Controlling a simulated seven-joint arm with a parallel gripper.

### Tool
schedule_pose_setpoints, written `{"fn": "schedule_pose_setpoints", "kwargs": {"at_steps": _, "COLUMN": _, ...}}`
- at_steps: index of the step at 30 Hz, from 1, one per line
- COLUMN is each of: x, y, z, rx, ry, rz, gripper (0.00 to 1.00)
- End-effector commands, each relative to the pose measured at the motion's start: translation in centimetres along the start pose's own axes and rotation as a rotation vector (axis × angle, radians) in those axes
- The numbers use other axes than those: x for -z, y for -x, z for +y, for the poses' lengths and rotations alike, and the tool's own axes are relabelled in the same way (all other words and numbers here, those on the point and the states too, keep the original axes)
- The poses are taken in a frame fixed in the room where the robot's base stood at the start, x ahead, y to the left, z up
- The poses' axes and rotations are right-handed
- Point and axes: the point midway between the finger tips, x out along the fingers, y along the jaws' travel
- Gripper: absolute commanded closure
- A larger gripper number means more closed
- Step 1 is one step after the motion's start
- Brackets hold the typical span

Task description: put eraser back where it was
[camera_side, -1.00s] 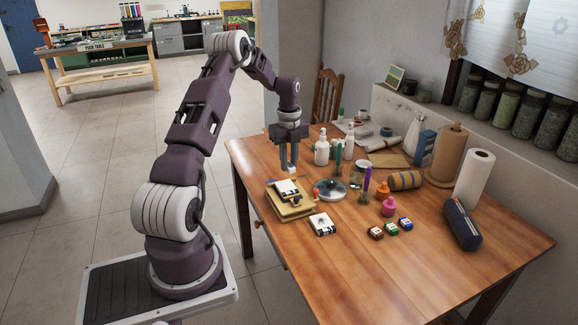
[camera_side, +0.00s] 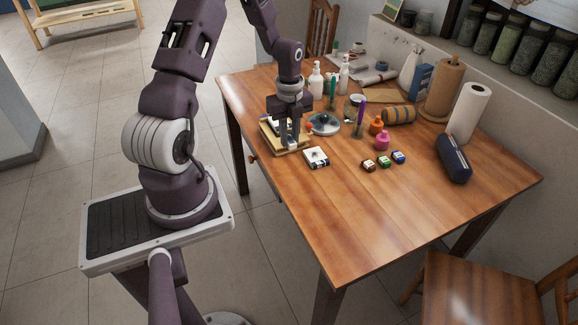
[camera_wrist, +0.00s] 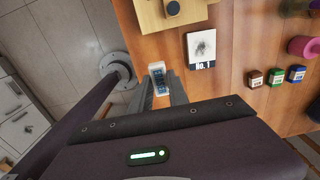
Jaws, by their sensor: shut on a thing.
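The eraser (camera_wrist: 157,72), a small white block with blue markings, shows at the fingertips in the wrist view. My gripper (camera_side: 290,142) is shut on it and points down in front of the tan wooden stack (camera_side: 299,149) at the table's left side. The stack also shows at the top of the wrist view (camera_wrist: 155,16). In the side view the fingers largely hide the eraser, and I cannot tell whether it touches anything below. A white card (camera_side: 317,157) marked "No. 1" lies flat just right of the stack; it also shows in the wrist view (camera_wrist: 201,47).
The table's front (camera_side: 375,215) is clear.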

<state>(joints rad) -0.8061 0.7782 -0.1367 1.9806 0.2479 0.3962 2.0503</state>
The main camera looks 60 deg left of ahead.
Motion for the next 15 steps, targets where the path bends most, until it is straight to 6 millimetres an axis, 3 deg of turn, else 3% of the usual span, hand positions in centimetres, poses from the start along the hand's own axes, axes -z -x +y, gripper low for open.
{"fn": "schedule_pose_setpoints", "kwargs": {"at_steps": 4, "x": 0.3, "y": -3.7, "z": 0.2, "rx": -0.005, "ry": -0.001, "rz": 0.004, "gripper": 1.00}}
{"fn": "schedule_pose_setpoints", "kwargs": {"at_steps": 12, "x": 0.2, "y": -8.6, "z": 0.2, "rx": -0.005, "ry": 0.000, "rz": 0.003, "gripper": 1.00}}
{"fn": "schedule_pose_setpoints", "kwargs": {"at_steps": 15, "x": 0.2, "y": -9.4, "z": 0.2, "rx": -0.003, "ry": 0.001, "rz": 0.001, "gripper": 1.00}}
